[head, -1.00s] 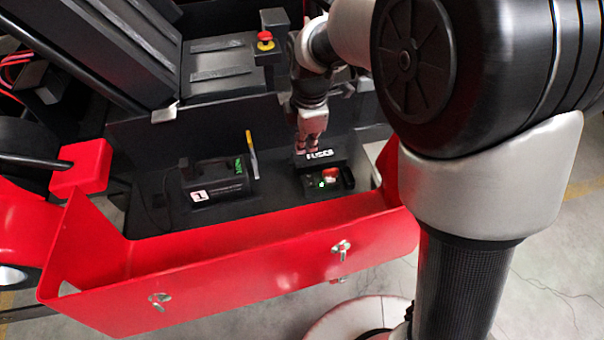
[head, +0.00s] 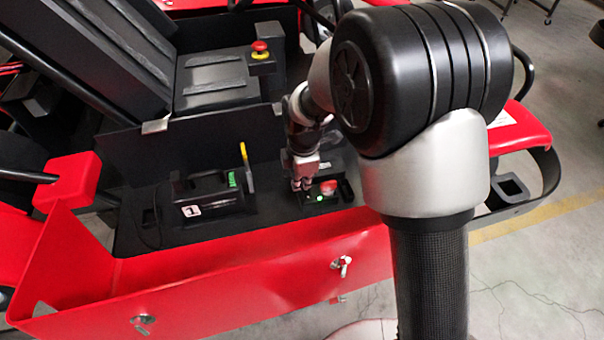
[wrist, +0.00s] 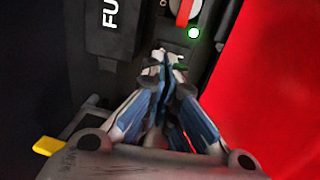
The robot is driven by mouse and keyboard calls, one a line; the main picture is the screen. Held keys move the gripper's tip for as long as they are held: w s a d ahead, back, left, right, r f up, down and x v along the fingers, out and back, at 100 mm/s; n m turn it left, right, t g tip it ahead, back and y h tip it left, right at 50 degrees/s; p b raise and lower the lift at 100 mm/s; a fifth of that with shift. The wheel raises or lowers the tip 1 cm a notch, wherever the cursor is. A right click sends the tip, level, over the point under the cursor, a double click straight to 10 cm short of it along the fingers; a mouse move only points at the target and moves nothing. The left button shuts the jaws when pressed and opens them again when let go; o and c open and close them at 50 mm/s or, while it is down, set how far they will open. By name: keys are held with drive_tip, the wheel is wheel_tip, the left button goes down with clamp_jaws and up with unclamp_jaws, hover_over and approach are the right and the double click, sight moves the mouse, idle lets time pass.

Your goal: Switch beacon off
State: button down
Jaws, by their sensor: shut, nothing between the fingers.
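A small dark switch panel (head: 345,189) with a red knob (head: 328,187) and a lit green light (head: 320,197) sits on the black floor of the kart, behind the red bumper. My gripper (head: 302,187) points down at the left end of this panel, its fingers together and empty. In the wrist view, the closed fingertips (wrist: 165,57) are just below the green light (wrist: 193,32) and the red knob (wrist: 184,10), which is cut off by the top edge. I cannot tell whether the fingertips touch the panel. No beacon lamp can be made out.
A dark box lettered FU (wrist: 110,22) stands left of the panel in the wrist view. A black box labelled 1 (head: 209,193) and a yellow lever (head: 246,160) are to the left. A red mushroom button (head: 260,46) sits farther back. The red bumper (head: 230,270) runs in front.

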sight(301, 193)
drive_tip(key=shift+w+f, duration=0.15)
drive_tip(key=shift+f, duration=0.7)
drive_tip(key=shift+w+a+f, duration=0.1)
drive_tip(key=shift+f, duration=0.25)
drive_tip(key=shift+s, duration=0.2)
drive_tip(key=shift+s+d+r, duration=0.1)
drive_tip(key=shift+s+d, duration=0.15)
drive_tip(key=shift+s, duration=0.35)
wheel_tip(301, 193, up, 14)
drive_tip(key=w+p, duration=0.1)
drive_tip(key=p, duration=0.5)
drive_tip(key=shift+w+a, duration=0.25)
